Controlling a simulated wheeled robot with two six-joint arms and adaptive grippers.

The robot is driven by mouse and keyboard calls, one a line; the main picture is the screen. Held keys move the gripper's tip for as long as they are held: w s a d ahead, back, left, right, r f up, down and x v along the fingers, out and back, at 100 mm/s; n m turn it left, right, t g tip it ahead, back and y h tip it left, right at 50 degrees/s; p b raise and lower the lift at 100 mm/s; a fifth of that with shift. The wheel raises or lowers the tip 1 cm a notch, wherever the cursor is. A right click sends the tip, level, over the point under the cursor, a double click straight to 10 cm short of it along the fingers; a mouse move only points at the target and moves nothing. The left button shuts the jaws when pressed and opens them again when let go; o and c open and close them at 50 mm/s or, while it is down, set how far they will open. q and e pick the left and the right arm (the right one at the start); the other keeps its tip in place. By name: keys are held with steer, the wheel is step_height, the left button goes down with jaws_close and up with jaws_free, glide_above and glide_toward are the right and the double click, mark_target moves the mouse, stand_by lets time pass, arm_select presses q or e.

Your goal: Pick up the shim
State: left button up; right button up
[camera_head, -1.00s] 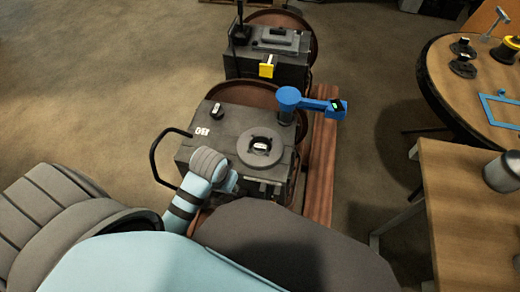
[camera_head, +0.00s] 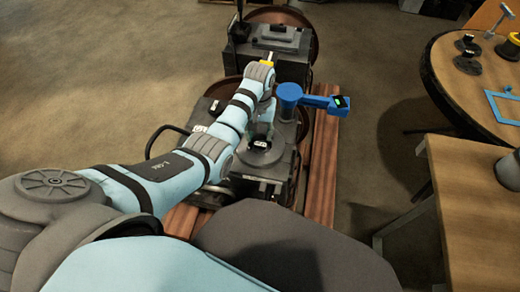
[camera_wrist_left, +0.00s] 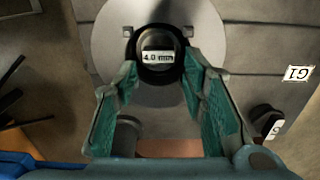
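The shim (camera_wrist_left: 157,43), a small dark round piece with a white "4.0 mm" label, sits in the middle of a round grey plate (camera_wrist_left: 210,25) on the engine block. In the head view the plate (camera_head: 258,158) and the white label show below my left gripper (camera_head: 261,128). In the left wrist view my left gripper (camera_wrist_left: 160,68) is open, its two teal-padded fingers apart with the tips at either side of the shim's near edge. I cannot tell whether they touch it. My right gripper is not in view.
A blue arm-like fixture (camera_head: 312,99) with a small dark screen stands right of the plate. A second dark block (camera_head: 270,55) lies behind. A knob (camera_wrist_left: 265,117) and a "G1" label are beside the plate. Wooden tables (camera_head: 470,190) stand at the right.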

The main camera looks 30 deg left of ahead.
mark_target(260, 144)
arm_select(q)
step_height(260, 144, down, 6)
steer(key=b, duration=0.3)
steer(key=shift+w+r, duration=0.1)
steer(key=shift+r, duration=0.25)
steer(key=c, duration=0.8)
step_height(260, 144, up, 20)
steer(key=p, duration=1)
